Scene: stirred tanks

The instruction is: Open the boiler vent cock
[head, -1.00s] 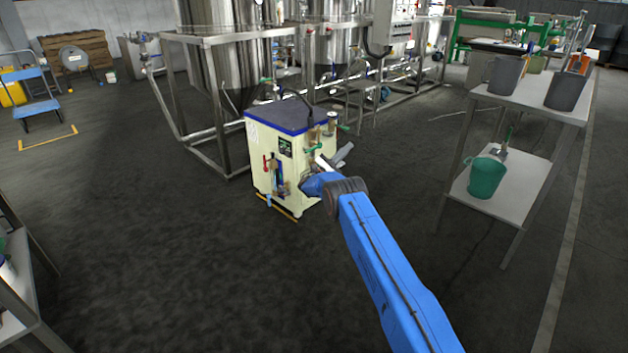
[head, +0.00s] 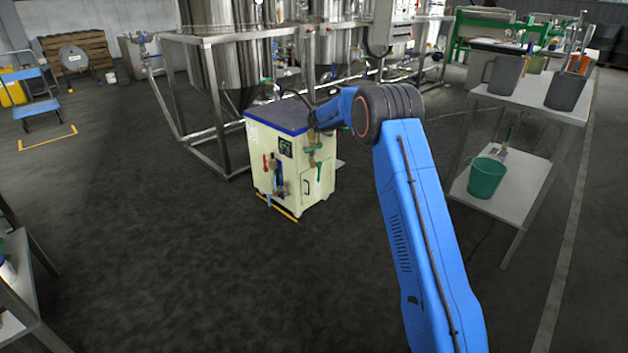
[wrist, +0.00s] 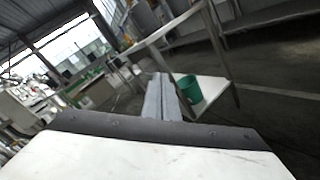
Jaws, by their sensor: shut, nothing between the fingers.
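The boiler (head: 272,160) is a cream cabinet with a dark, blue-edged top, standing on the floor in the middle of the head view. My wrist covers the boiler top's right corner in the head view, where my fingers cannot be made out. In the wrist view my gripper (wrist: 160,80) is shut and empty, its fingers pointing toward the shelf area; the boiler is not recognisable there.
A steel frame with tanks (head: 222,50) stands behind the boiler. A two-level table (head: 520,185) with jugs above and a green bucket (head: 487,178) below is at the right; the bucket also shows in the wrist view (wrist: 190,88).

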